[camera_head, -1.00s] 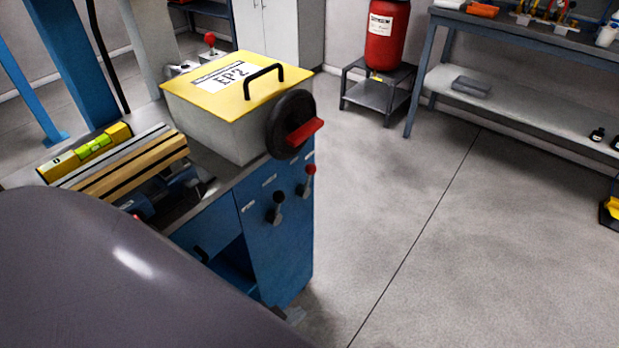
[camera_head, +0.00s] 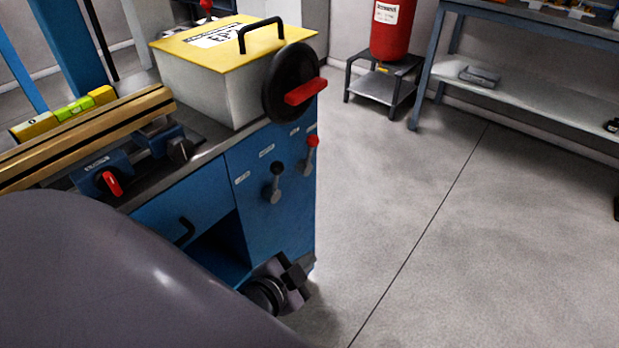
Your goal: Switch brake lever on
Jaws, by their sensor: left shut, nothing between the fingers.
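Two levers stand on the blue cabinet's front. One has a black knob (camera_head: 275,168) and a grey stem pointing down to its pivot; the other has a red knob (camera_head: 312,141) and sits to its right. Both knobs are above their pivots. The small labels above them are too small to read, so I cannot tell which is the brake lever. My left gripper (camera_head: 297,277) is shut and empty, below the levers near the cabinet's lower right corner, apart from both. My right gripper is not in view.
A black handwheel (camera_head: 289,83) with a red handle (camera_head: 305,91) juts out above the levers. A yellow-lidded box (camera_head: 205,80) stands on the cabinet (camera_head: 273,217). A red knob (camera_head: 112,184) and a black drawer handle (camera_head: 185,232) are at left. The floor at right is clear.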

